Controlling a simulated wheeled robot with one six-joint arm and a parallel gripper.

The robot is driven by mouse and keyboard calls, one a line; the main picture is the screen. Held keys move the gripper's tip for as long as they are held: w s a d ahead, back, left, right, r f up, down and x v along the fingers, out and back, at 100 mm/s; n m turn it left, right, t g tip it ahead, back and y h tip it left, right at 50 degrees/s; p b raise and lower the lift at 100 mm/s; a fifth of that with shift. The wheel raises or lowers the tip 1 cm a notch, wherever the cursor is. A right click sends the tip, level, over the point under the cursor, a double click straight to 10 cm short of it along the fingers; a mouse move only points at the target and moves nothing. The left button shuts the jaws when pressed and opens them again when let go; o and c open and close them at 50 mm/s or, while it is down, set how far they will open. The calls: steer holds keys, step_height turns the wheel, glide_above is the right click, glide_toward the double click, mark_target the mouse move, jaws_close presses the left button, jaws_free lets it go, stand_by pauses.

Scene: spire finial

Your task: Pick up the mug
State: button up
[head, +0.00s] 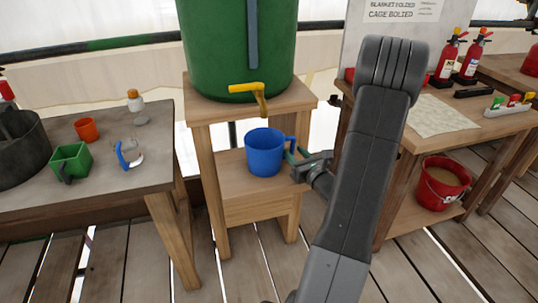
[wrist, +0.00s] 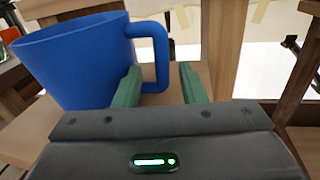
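The blue mug (head: 264,153) stands upright on the lower shelf of the wooden stand, under the green tank's yellow tap. Its handle points right in the head view. My gripper (head: 293,152) is at the handle side of the mug. In the wrist view the mug (wrist: 75,60) fills the upper left. My gripper's green fingers (wrist: 161,87) are apart, with the handle's outer bar lined up between them. The left finger overlaps the handle's opening near the mug's wall. I cannot tell whether either finger touches the mug.
The green tank (head: 238,45) with its yellow tap (head: 250,88) stands above the shelf (head: 233,190). Stand legs flank the mug. A left table (head: 60,205) holds a green cup, an orange cup and a clear mug with a blue handle. A red bucket (head: 442,185) sits at right.

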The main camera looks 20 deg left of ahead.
mark_target(293, 150)
steer(key=shift+x, duration=1.5)
steer(key=shift+d, duration=0.1)
jaws_close()
steer(key=shift+r, duration=0.1)
